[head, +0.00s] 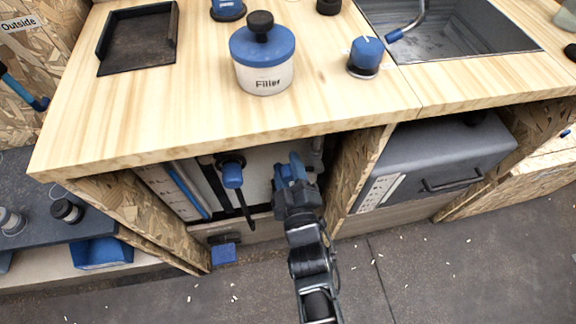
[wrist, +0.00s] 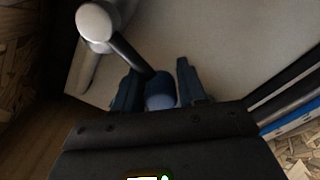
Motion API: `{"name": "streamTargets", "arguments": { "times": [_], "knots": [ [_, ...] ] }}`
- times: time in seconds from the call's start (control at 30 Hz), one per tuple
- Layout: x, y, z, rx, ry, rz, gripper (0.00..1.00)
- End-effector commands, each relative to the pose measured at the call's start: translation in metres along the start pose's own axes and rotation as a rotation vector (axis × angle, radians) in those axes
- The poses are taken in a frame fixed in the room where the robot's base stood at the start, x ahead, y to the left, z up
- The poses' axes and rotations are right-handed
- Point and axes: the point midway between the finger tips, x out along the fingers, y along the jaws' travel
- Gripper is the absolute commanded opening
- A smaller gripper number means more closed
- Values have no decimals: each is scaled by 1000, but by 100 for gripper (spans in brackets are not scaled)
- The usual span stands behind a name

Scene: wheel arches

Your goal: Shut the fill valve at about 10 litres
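My gripper (head: 291,166) reaches into the open bay under the counter. In the wrist view, its fingers (wrist: 157,82) stand either side of a blue knob (wrist: 161,92). I cannot tell whether both touch it. The knob is on a dark lever (wrist: 130,54) from a pale round hub (wrist: 96,22), apparently the fill valve; my gripper mostly hides it in the head view. A tank gauge (head: 186,192) with a blue column shows at the bay's left, and its strip shows in the wrist view (wrist: 292,123). The scale is too small to read.
A second blue knob (head: 232,174) with a black lever (head: 244,208) hangs left of my gripper. Wooden panels (head: 352,168) bound the bay. The counter (head: 200,112) overhangs it. A grey box (head: 432,158) is to the right.

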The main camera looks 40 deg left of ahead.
Motion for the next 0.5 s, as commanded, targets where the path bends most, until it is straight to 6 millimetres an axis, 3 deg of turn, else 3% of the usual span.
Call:
{"name": "streamTargets", "arguments": {
  "times": [0.17,0.5],
  "knots": [
    [1,1,-1,-1,2,2,57],
    [-8,2,-2,-2,2,3,57]
  ]
}}
